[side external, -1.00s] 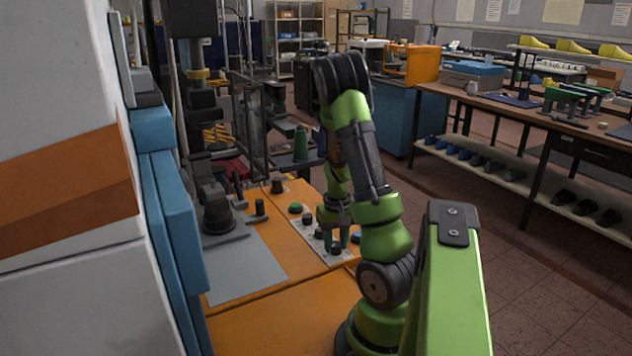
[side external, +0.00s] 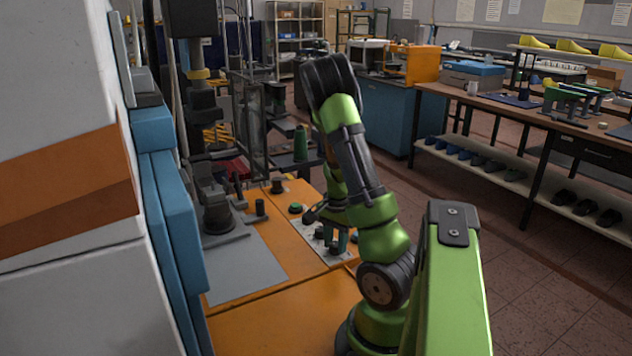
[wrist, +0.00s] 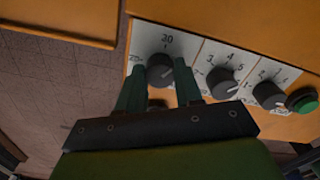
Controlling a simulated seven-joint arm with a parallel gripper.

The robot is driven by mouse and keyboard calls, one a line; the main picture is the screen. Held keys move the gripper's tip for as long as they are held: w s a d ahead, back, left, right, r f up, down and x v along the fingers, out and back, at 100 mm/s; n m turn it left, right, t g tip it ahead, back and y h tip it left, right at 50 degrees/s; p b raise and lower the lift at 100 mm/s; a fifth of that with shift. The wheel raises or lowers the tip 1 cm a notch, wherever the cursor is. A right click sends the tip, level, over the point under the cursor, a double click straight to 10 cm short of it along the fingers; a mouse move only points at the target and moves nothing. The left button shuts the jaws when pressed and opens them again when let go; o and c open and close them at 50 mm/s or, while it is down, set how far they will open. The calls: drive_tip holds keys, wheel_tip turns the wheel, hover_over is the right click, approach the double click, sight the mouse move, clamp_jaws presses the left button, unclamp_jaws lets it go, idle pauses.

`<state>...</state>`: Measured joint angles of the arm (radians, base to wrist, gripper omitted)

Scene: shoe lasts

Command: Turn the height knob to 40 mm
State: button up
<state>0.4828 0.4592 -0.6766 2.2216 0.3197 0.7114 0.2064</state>
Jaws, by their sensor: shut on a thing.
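The height knob (wrist: 160,68) is a black dial on a white scale plate (wrist: 145,37), at the left end of a row of knobs in the wrist view. A number that looks like 30 is printed above it, and a smaller mark sits to its left. The knob's own pointer is too small to read. My gripper (wrist: 163,72) has its two green fingers on either side of this knob, shut on it. In the side view my gripper (side external: 338,237) is low over the orange panel, and its fingers partly hide the knobs.
Two more black knobs (wrist: 222,82) (wrist: 269,95) and a green button (wrist: 302,100) stand to the right of the held knob. The orange machine top (side external: 280,305) carries a grey plate (side external: 240,270) and a dark press column (side external: 215,205) at left.

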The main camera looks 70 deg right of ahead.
sight(334, 243)
drive_tip(key=m, duration=0.5)
drive_tip(key=shift+m, duration=0.3)
drive_tip(key=m, duration=0.5)
drive_tip(key=shift+m, duration=0.3)
drive_tip(key=o, duration=1)
drive_tip(key=shift+o, duration=0.2)
wheel_tip(334, 243, up, 17)
